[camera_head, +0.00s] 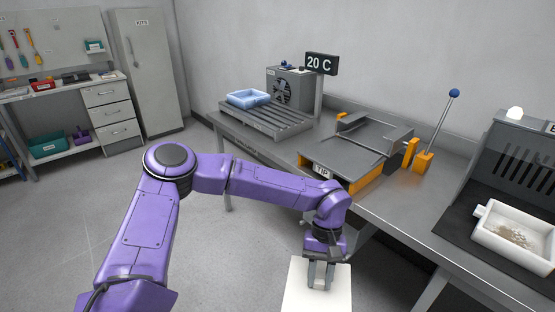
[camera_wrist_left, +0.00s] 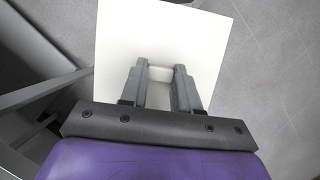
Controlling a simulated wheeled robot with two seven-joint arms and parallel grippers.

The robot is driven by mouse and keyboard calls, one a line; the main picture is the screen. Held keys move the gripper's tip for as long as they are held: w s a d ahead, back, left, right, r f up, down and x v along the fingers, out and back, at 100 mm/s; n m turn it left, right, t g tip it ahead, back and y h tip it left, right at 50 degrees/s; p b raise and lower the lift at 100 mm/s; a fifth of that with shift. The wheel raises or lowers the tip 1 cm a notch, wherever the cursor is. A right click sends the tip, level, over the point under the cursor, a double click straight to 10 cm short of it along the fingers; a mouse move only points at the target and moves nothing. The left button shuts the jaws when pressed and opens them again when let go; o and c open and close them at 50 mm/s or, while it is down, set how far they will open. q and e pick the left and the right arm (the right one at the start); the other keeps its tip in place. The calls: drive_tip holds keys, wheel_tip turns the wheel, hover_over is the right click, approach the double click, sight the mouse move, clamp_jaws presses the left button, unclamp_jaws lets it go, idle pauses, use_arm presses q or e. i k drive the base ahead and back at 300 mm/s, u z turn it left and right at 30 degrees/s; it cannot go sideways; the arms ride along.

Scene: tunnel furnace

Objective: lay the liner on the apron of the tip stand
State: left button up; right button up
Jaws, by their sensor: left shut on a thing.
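The liner (camera_head: 300,291) is a flat, cream-white sheet held in front of the table, over the floor. My left gripper (camera_head: 320,284) is shut on the liner; the liner also shows in the left wrist view (camera_wrist_left: 125,40), spreading out beyond the fingers (camera_wrist_left: 160,75). The tip stand (camera_head: 345,160) is a dark grey tilting tray with orange sides and a TIP label, standing on the metal table. Its apron (camera_head: 341,160) is the flat grey plate at the front, and it is bare. My right gripper is not in view.
A lever (camera_head: 440,125) with a blue knob stands right of the tip stand. A white box (camera_head: 515,245) with brown grains sits at the right. The metal table edge (camera_head: 385,240) lies near my left forearm.

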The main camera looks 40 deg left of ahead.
sight(341, 155)
drive_tip(key=u, duration=1.15)
drive_tip(key=i, duration=0.2)
drive_tip(key=z, duration=0.4)
